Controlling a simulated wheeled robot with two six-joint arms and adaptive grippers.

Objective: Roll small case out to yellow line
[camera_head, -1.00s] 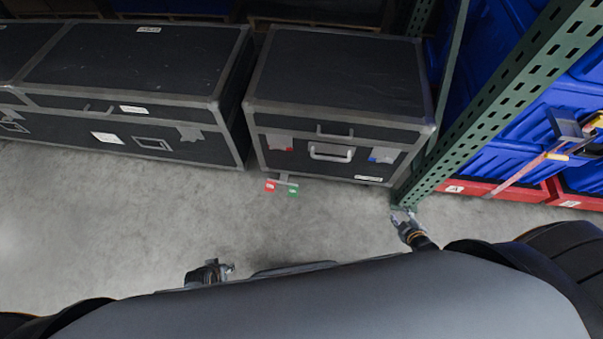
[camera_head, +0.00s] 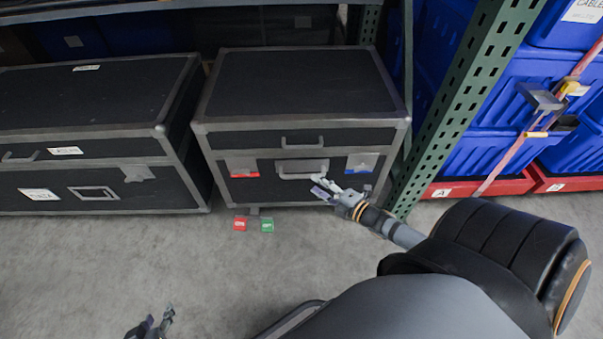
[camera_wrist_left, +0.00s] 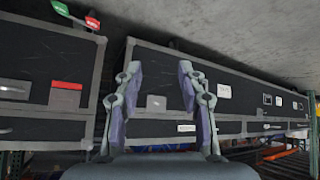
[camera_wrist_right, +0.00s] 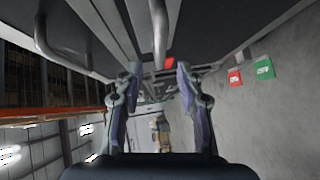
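The small black case (camera_head: 300,85) with grey edges stands at the middle of the head view, beside a longer black case (camera_head: 90,110). Its front has an upper handle (camera_head: 303,142) and a larger lower handle (camera_head: 302,170). A red pedal (camera_head: 240,224) and a green pedal (camera_head: 267,225) stick out at its base. My right gripper (camera_head: 325,189) is open at the case front, by the right end of the lower handle; contact cannot be told. A handle bar (camera_wrist_right: 160,30) shows ahead of its fingers. My left gripper (camera_head: 160,320) is open (camera_wrist_left: 160,85), low over the floor. No yellow line shows.
A green rack post (camera_head: 450,115) stands close to the small case's right side. Blue totes (camera_head: 510,90) on red bases (camera_head: 480,187) are strapped beyond it. A shelf beam runs above the cases. Grey floor (camera_head: 90,265) in front is clear.

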